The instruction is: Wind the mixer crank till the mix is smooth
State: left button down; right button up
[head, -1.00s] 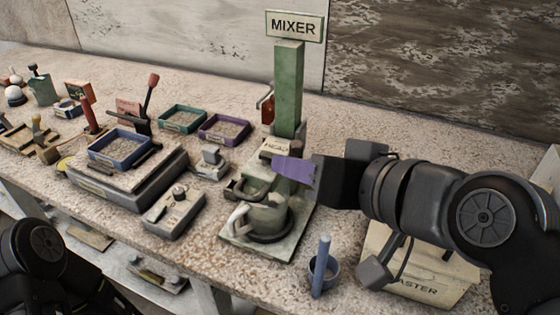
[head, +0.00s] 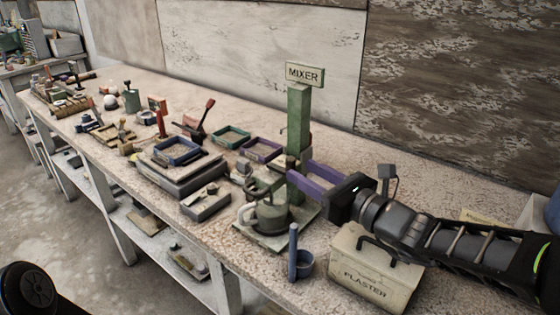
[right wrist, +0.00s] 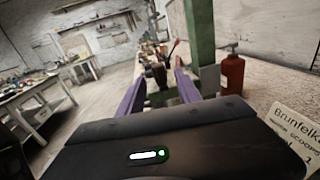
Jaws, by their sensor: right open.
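The mixer has a green column (head: 300,125) under a MIXER sign (head: 305,74), and a metal pot (head: 271,213) with a handle on its base plate. The pot's contents are not visible. A dark upright piece (head: 290,164), perhaps part of the crank, shows in front of the column; I cannot make out the crank clearly. My right gripper (head: 301,171) is open, its purple fingers reaching in from the right at the column, above the pot. In the right wrist view its spread fingers (right wrist: 160,76) hold nothing clearly; the green column (right wrist: 200,35) stands beyond.
A PLASTER box (head: 372,272) stands below my right arm. A blue cup with a stick (head: 302,264) is near the bench's front edge. Trays (head: 177,151) and a grey box (head: 205,203) crowd the left. A red bottle (right wrist: 232,74) stands near the column.

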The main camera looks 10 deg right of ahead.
aim_at(281, 167)
jog(key=shift+a, duration=0.1)
jog(key=x, duration=0.7)
jog(key=shift+w+a, duration=0.2)
jog(key=shift+w, duration=0.05)
jog(key=shift+c, duration=0.2)
grip_shut()
